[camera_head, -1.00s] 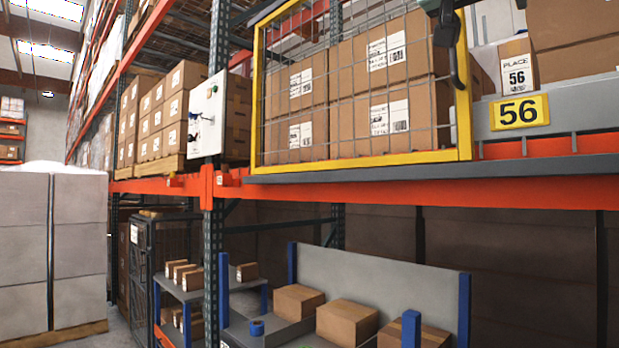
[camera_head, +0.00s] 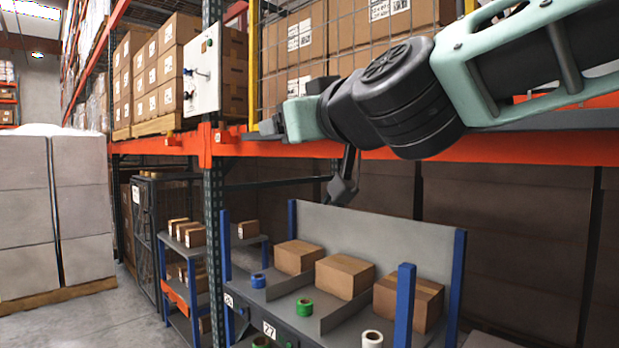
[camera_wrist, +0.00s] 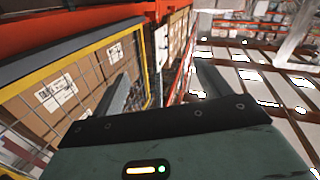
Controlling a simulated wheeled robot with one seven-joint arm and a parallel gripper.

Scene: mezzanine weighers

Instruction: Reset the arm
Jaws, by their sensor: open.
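My arm reaches in from the upper right in the head view. My gripper (camera_head: 266,128) is at its left end, in front of the orange rack beam (camera_head: 450,148) and the lower left part of the yellow-framed mesh gate (camera_head: 253,60). Its jaws are small and partly merged with the background there. In the wrist view my gripper (camera_wrist: 165,88) has two grey fingers spread wide apart, with nothing between them. The yellow-framed mesh gate (camera_wrist: 102,40) with cartons behind it is left of the fingers in that view.
A white panel (camera_head: 202,72) with controls is on the rack left of my gripper. Below are a grey bench with blue posts (camera_head: 404,305), cartons (camera_head: 344,276) and tape rolls (camera_head: 304,307). A wrapped pallet stack (camera_head: 82,200) stands left, beside open floor (camera_head: 130,318).

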